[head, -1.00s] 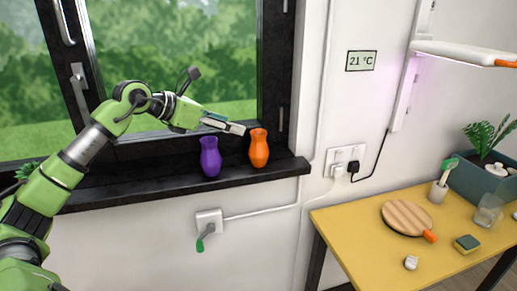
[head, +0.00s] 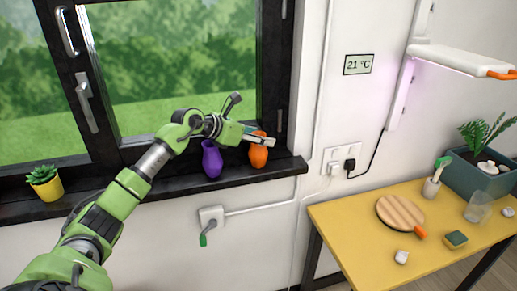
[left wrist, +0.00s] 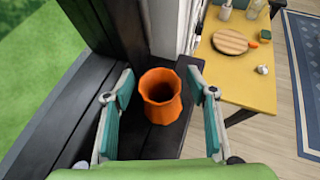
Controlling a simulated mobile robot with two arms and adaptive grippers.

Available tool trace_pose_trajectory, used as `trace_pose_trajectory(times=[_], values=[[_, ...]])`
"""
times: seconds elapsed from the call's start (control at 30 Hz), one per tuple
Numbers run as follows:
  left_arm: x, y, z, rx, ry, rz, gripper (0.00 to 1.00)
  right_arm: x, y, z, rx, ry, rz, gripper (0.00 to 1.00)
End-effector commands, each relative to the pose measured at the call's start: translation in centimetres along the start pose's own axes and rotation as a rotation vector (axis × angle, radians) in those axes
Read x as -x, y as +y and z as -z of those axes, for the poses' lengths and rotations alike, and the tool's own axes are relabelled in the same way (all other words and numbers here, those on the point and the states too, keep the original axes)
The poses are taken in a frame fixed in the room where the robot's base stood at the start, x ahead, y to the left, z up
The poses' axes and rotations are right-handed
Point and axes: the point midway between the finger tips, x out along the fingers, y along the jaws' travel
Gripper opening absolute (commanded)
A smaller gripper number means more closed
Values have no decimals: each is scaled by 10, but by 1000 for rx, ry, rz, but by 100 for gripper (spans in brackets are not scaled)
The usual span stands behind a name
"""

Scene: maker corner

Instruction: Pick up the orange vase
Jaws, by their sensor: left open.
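The orange vase (head: 258,156) stands upright on the dark windowsill near its right end. In the left wrist view the vase (left wrist: 160,98) shows from above, with its open mouth between the two fingers. My left gripper (head: 262,139) is open and reaches around the upper part of the vase, one finger on either side. In the left wrist view the left gripper (left wrist: 161,97) shows gaps between its fingers and the vase. A purple vase (head: 212,158) stands just left of the orange one, partly under my left gripper. My right gripper is not in view.
The windowsill (head: 290,166) ends just right of the vase. A potted succulent (head: 45,183) stands at its left. The window frame (head: 270,70) rises behind. A yellow table (head: 350,235) with a round board (head: 400,211) and other items is at the right.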

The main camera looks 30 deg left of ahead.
Motion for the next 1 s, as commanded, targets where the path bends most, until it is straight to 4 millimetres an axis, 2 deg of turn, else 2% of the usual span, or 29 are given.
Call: trace_pose_trajectory(times=[0.17, 0.33, 0.37, 0.77, 1.0], values=[[0, 0, 1, -1, 0, -1, 52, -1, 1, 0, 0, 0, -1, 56], [0, 0, 1, 0, 0, 0, 10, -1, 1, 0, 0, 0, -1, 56], [0, 0, 1, 0, 0, 0, 7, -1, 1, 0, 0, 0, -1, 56], [1, 0, -2, -1, -1, 0, 6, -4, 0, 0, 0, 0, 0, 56], [13, 1, -24, -4, -6, -2, 6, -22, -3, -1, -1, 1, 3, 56]])
